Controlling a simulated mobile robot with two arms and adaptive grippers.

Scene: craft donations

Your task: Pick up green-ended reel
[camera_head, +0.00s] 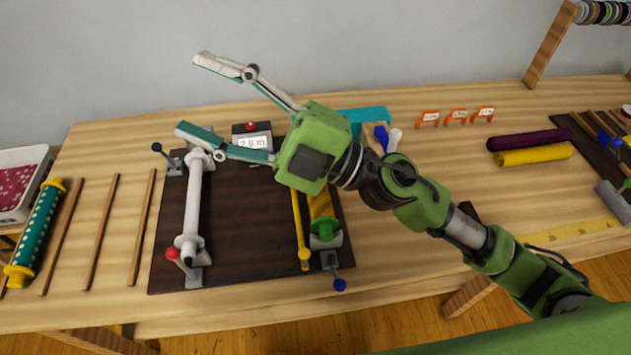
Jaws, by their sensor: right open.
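The green-ended reel (322,208) has a golden-yellow wrap and a green end toward the front. It lies on the right part of a dark board (240,265). Its far part is hidden behind my right gripper and wrist. My right gripper (197,95) is open and empty, with its fingers spread toward the left above the back of the board. Its palm is above and behind the reel, and its fingertips are well away from the reel. My left gripper is not in view.
A white roller (192,215) in brackets stands on the board's left, beside a small display (253,142). A yellow rod (299,225) lies close left of the reel. A teal reel with yellow ends (38,230) is far left. Purple (530,140) and yellow rolls (535,156) lie right.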

